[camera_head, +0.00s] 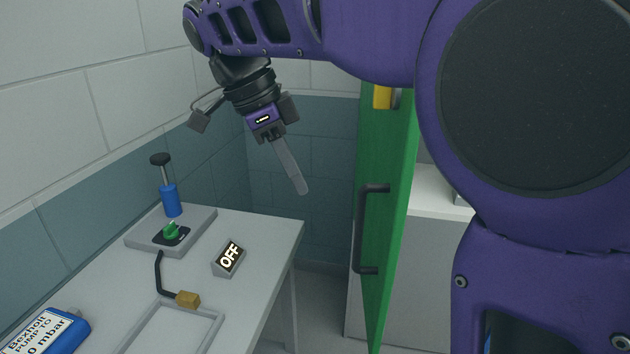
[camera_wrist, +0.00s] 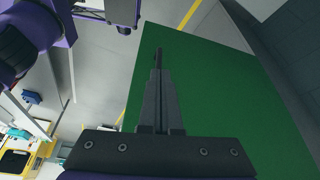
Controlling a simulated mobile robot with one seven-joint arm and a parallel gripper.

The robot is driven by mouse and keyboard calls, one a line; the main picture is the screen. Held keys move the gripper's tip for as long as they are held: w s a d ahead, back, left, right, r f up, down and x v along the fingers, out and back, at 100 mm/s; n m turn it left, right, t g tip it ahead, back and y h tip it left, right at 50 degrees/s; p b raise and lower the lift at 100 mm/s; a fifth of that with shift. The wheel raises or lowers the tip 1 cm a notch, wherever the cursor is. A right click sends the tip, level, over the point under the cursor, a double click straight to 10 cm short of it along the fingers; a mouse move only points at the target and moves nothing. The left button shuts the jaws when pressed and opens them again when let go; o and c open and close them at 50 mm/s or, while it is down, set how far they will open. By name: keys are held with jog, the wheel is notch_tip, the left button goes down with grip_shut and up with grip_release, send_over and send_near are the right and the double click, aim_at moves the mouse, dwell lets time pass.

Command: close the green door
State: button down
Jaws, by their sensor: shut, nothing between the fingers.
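The green door (camera_head: 380,150) stands open in the head view, seen nearly edge-on. A dark bar handle (camera_head: 359,228) is mounted upright on its left side. My gripper (camera_head: 304,190) hangs left of the door above the handle's height, its long fingers shut and pointing down to the right. No contact with the door shows there. In the wrist view the shut fingers (camera_wrist: 158,52) lie across the broad green face of the door (camera_wrist: 210,95). The gap between fingertips and door is hard to judge. My purple arm hides the door's upper right part.
A white-topped cabinet (camera_head: 435,195) stands behind the door.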

jog(key=d+f+b, duration=0.1)
jog(key=d+f, duration=0.6)
jog(key=f, duration=0.1)
jog(key=shift+w+d+f, duration=0.2)
jog(key=shift+w+f, duration=0.2)
jog(key=shift+w, duration=0.05)
jog(key=shift+d, duration=0.15)
